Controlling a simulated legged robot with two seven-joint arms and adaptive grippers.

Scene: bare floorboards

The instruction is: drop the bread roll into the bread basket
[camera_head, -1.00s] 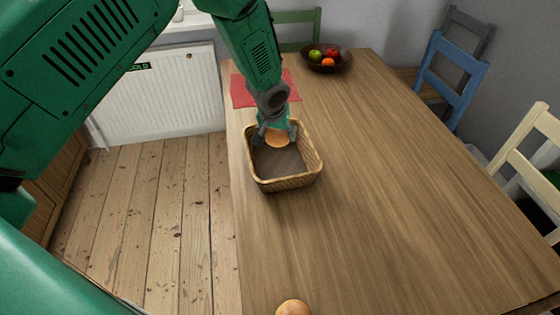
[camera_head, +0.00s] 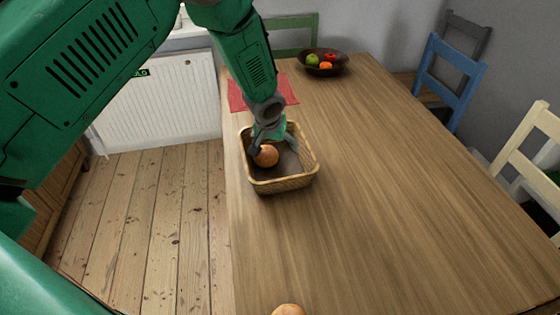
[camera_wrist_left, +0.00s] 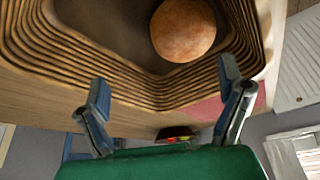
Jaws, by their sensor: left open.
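The bread basket (camera_head: 290,185) is a woven tan tray with a dark inside, on the table's left side. A round brown bread roll (camera_head: 266,156) is inside it; the wrist view also shows the roll (camera_wrist_left: 183,29) against the dark basket floor, close to the woven wall (camera_wrist_left: 150,95). My left gripper (camera_head: 272,150) is over the basket with its fingers spread. In the wrist view the left gripper (camera_wrist_left: 160,92) is open and empty, and the roll is apart from both fingers. A second roll (camera_head: 288,310) shows partly at the bottom edge of the head view. My right gripper is not in view.
A red mat (camera_head: 283,92) lies behind the basket. A dark bowl (camera_head: 332,69) with fruit stands at the table's far end. Chairs, one of them blue (camera_head: 450,75), line the right and far sides. The wooden table (camera_head: 390,190) is clear right of the basket.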

